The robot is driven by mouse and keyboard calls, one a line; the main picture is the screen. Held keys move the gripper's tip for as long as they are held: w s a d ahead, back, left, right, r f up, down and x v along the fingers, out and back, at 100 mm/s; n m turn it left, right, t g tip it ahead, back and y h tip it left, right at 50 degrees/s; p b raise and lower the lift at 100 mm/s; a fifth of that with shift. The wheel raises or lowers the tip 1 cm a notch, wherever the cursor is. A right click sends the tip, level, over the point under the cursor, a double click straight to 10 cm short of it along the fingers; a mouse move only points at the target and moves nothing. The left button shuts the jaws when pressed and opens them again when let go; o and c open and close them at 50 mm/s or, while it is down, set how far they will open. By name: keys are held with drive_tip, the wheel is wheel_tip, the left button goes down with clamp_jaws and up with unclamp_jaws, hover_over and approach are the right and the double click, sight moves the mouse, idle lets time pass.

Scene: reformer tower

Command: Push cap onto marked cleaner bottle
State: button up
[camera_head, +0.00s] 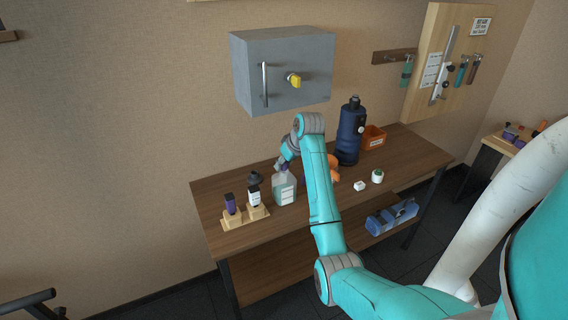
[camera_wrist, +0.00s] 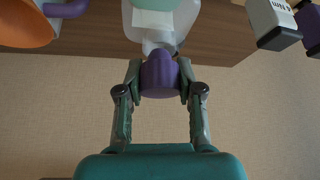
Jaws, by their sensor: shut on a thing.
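A clear bottle with a pale green label (camera_head: 284,191) stands on the wooden workbench. It also shows at the top of the wrist view (camera_wrist: 158,18), its neck pointing toward my gripper. My gripper (camera_wrist: 161,78) is shut on a purple cap (camera_wrist: 160,76), one finger on each side. The cap lies in line with the bottle's neck, at or very close to its mouth; I cannot tell whether it is seated. In the head view my gripper (camera_head: 282,165) is right above the bottle, and the cap is small and partly hidden.
Left of the bottle, wooden stands hold a purple-bodied tool (camera_head: 230,204) and a black-and-white tool (camera_head: 254,188). An orange object (camera_head: 333,172), partly behind my arm, and a large blue jug (camera_head: 350,132) stand to the right. A grey wall cabinet (camera_head: 285,72) hangs above.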

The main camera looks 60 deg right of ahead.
drive_tip(key=shift+f, duration=0.4)
drive_tip(key=o, duration=0.9)
drive_tip(key=shift+c, duration=0.2)
drive_tip(key=shift+r, duration=3)
